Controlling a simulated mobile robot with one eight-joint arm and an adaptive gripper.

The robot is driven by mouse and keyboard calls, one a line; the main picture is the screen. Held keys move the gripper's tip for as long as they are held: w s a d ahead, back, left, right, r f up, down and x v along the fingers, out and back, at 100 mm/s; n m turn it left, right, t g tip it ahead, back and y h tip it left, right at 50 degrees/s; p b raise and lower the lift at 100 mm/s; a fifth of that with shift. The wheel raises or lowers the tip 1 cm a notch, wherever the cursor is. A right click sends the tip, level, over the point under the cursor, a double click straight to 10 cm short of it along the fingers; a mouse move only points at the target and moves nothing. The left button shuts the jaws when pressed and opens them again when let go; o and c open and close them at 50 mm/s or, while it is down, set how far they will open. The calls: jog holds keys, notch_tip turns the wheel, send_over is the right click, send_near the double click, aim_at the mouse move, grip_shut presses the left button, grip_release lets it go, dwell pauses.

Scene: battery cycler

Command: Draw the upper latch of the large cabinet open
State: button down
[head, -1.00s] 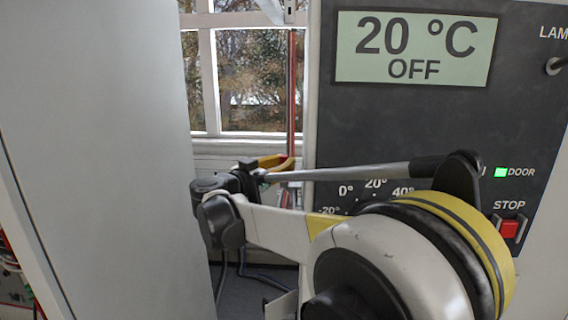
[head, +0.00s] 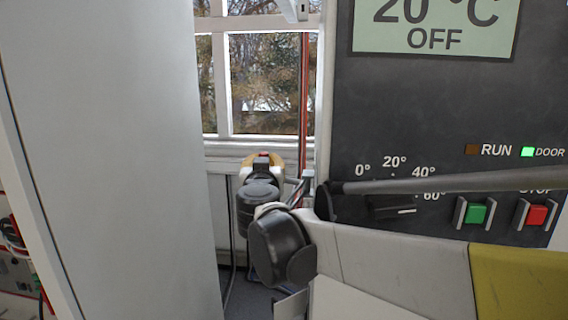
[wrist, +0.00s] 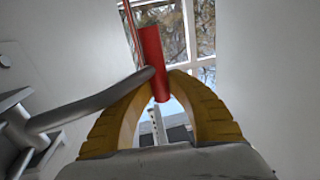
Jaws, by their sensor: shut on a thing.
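In the wrist view, a red cylindrical grip (wrist: 152,50) stands between the two yellow fingers of my gripper (wrist: 160,82). The fingers close around its lower part. A curved grey lever (wrist: 95,105) comes in from the left and meets the red grip. I take the two for the latch, but cannot tell from the frames whether it is the upper one. The latch's mount is not clear there.
A large pale panel (head: 110,160) fills the left. A dark control panel (head: 435,110) with a display and buttons stands at the right. Between them is a narrow gap with a window (head: 265,80) behind. My arm crosses the lower right.

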jog(key=s+a+n+y+b, duration=0.1)
jog(key=s+a+n+y, duration=0.1)
jog(key=s, duration=0.3)
jog(key=shift+s+a+g+y, duration=0.25)
jog(key=shift+g+y, duration=0.05)
jog(key=shift+y, duration=0.3)
jog(key=c, duration=2.1)
grip_release()
jog(key=shift+s+a, duration=0.1)
jog(key=shift+s, duration=0.05)
jog(key=o, duration=0.8)
jog(key=shift+d, duration=0.4)
jog(key=shift+o, duration=0.2)
jog(key=shift+a, duration=0.1)
jog(key=shift+a, duration=0.15)
jog(key=v, duration=1.2)
